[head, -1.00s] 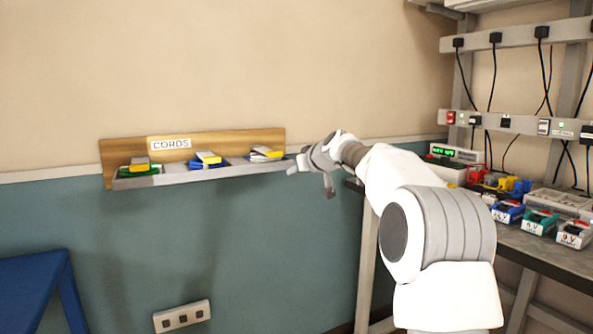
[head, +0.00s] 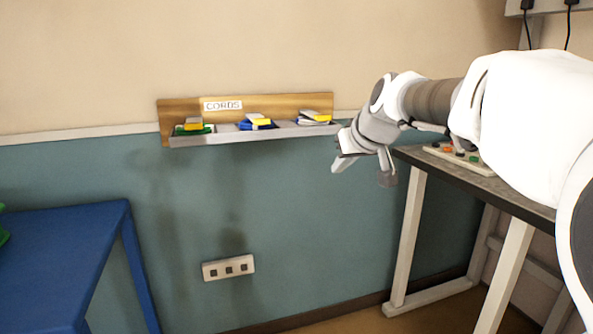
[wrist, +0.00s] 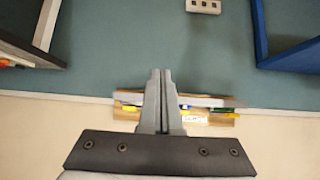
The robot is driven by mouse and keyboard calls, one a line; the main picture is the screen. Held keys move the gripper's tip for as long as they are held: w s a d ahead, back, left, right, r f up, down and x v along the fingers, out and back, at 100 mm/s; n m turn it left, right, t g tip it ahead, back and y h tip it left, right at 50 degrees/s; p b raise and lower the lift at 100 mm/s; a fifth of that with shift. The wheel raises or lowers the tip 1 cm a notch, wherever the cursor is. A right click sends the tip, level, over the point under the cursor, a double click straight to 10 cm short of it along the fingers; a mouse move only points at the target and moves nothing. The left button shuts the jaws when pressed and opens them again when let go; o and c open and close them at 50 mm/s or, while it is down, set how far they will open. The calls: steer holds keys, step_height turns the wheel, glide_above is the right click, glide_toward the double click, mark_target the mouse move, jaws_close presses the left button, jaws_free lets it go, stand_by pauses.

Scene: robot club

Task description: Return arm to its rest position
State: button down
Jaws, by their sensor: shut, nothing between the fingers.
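My gripper (head: 366,170) hangs in front of the wall in the head view, to the right of the cord shelf's right end and left of the workbench. In the wrist view its two grey fingers (wrist: 161,76) lie side by side, shut with nothing between them. My white arm reaches in from the right of the head view. Its base is hidden.
The cord shelf (head: 230,137) holds several coloured items; it shows upside down in the wrist view (wrist: 222,103). A blue table (head: 62,250) stands at left, a workbench (head: 440,172) at right. A socket strip (head: 228,268) is on the wall between them.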

steer(key=s+d+f+m+g+h, duration=0.15)
steer(key=s+f, duration=0.25)
steer(key=s, duration=0.7)
steer(key=s+d+f+m+g+p, duration=0.15)
steer(key=s+f, duration=0.35)
steer(key=s, duration=0.6)
steer(key=s+d+f+g+h, duration=0.15)
steer(key=s+f, duration=0.25)
steer(key=s, duration=0.7)
step_height(320, 180, up, 27)
steer(key=p, duration=2.7)
steer(key=shift+w+t, duration=0.25)
steer(key=shift+t, duration=0.1)
steer(key=shift+d, duration=0.1)
